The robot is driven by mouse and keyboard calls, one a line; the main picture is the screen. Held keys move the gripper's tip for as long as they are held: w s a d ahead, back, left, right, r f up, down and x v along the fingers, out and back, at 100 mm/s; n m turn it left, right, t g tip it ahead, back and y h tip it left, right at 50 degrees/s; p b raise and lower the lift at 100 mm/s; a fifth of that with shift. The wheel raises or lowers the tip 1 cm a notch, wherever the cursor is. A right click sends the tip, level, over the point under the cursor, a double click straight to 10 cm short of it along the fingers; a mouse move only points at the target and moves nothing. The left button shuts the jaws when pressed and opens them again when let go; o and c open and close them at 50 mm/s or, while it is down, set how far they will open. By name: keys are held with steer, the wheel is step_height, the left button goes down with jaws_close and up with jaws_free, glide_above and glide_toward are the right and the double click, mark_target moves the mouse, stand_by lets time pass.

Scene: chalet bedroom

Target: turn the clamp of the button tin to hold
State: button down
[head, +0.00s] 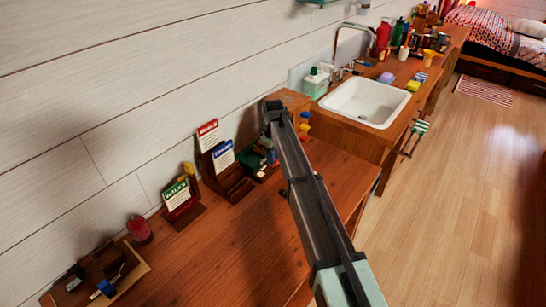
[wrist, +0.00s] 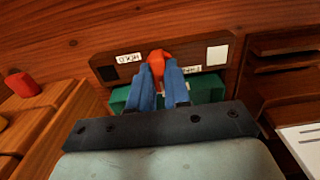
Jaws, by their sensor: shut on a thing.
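In the wrist view, the clamp (wrist: 158,58) is a red-orange piece on a dark wooden bar. The blue fingers of my gripper (wrist: 163,82) are shut on it from both sides and hide its lower part. A green box, which looks like the button tin (wrist: 208,88), lies under the bar. A white label (wrist: 128,57) beside the clamp reads "HOLD", upside down in this view. A second label right of the fingers is partly covered. In the head view, the green tin (head: 251,161) stands on the desk; the clamp is not clear there.
A wooden rack (wrist: 275,70) stands close on the right in the wrist view, with a white card (wrist: 303,138) below. A red object (wrist: 22,84) is at left. In the head view, card holders (head: 181,200) line the wall; the desk's front is clear. A sink (head: 365,100) lies beyond.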

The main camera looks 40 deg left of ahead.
stand_by(0.4)
steer(key=m, duration=0.4)
steer(key=shift+m, duration=0.4)
steer(key=m, duration=0.4)
steer(key=shift+m, duration=0.3)
steer(key=m, duration=0.4)
steer(key=shift+m, duration=2.3)
steer(key=c, duration=1.1)
jaws_free()
